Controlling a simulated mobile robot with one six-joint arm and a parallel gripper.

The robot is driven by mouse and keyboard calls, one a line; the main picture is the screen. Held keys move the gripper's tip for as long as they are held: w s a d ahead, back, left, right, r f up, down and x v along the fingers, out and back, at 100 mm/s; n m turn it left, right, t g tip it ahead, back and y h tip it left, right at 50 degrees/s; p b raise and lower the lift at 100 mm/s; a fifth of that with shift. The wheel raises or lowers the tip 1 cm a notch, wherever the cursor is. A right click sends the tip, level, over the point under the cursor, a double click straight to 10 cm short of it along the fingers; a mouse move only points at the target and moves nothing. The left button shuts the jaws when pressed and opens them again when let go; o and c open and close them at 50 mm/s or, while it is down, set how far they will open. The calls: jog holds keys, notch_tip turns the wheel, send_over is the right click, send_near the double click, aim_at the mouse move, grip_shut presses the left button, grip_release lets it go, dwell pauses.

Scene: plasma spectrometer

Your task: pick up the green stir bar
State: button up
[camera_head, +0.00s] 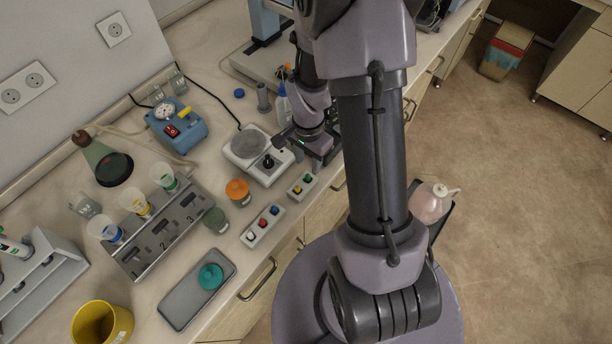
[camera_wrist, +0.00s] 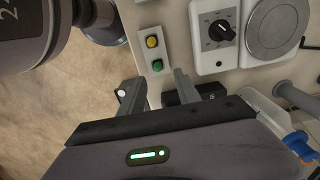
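The green stir bar (camera_wrist: 157,65) stands in a small pale holder block (camera_wrist: 147,18), beside a yellow stir bar (camera_wrist: 152,41). In the head view the green bar (camera_head: 307,178) and yellow bar (camera_head: 296,189) show in the block near the bench's front edge. My gripper (camera_wrist: 156,80) is open, with its two fingers apart and nothing seen between them. In the wrist view the green bar appears just beyond the fingertips, roughly centred between them. In the head view my gripper (camera_head: 316,152) is just behind the block, partly hidden by my arm.
A stirrer hotplate (camera_head: 257,152) stands left of my gripper, close to the block. A second block (camera_head: 262,227) holds white, red and blue pieces. An orange-capped jar (camera_head: 238,192) and a wash bottle (camera_head: 283,103) are nearby. Open floor lies beyond the bench edge.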

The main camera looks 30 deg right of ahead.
aim_at(308, 175)
jog(key=f, duration=0.3)
jog(key=f+b, duration=0.1)
jog(key=f, duration=0.2)
jog(key=shift+s+a, duration=0.15)
jog(key=shift+s, duration=0.05)
jog(key=shift+r, duration=0.15)
grip_shut()
